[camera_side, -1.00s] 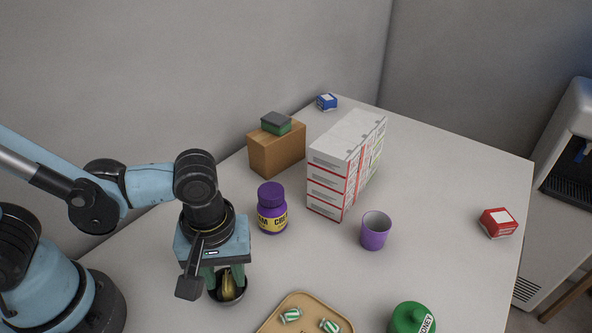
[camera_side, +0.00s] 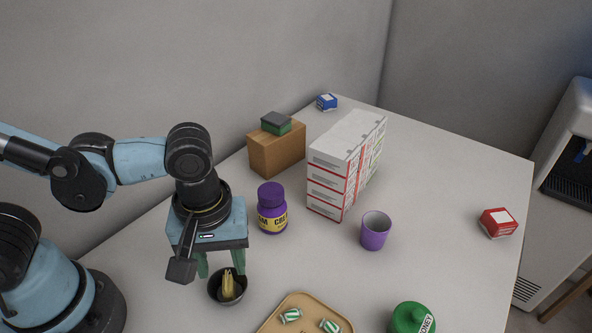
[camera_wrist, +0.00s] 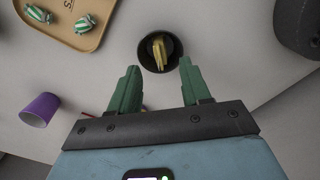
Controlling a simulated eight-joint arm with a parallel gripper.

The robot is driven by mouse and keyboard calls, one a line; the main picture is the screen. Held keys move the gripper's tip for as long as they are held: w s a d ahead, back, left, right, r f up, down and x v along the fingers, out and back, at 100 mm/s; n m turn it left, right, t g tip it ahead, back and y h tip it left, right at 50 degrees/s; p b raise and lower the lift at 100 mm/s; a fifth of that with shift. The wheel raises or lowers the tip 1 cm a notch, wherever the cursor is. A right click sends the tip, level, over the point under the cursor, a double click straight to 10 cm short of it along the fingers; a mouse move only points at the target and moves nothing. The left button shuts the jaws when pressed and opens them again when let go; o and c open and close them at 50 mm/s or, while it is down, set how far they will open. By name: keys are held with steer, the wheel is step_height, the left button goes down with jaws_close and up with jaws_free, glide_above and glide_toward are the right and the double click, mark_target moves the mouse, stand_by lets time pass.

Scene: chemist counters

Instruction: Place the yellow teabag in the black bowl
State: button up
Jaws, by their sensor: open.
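The yellow teabag (camera_side: 228,284) stands inside the black bowl (camera_side: 214,293) on the counter. In the wrist view the teabag (camera_wrist: 159,50) lies within the rim of the bowl (camera_wrist: 145,61). My gripper (camera_side: 222,277) is above the bowl with its green fingers spread apart and nothing between them. In the wrist view the open fingertips (camera_wrist: 159,70) are on either side of the bowl's near edge, apart from the teabag.
A purple jar (camera_side: 272,208) stands behind my gripper. A wooden tray (camera_side: 270,326) with green-striped candies lies right of the bowl. A purple cup (camera_side: 375,231), stacked white boxes (camera_side: 335,170) and a green honey jar (camera_side: 408,318) stand further right. The right counter is mostly clear.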

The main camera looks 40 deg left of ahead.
mark_target(226, 279)
steer(key=shift+r, duration=1.8)
steer(key=w+a+r+m+t, duration=0.1)
steer(key=w+a+m+t, duration=0.2)
steer(key=a, duration=0.4)
steer(key=w+a+r+m+t, duration=0.2)
steer(key=w+a+m+t, duration=0.2)
steer(key=w+a+m, duration=0.2)
steer(key=shift+a+r, duration=0.25)
steer(key=shift+a, duration=0.8)
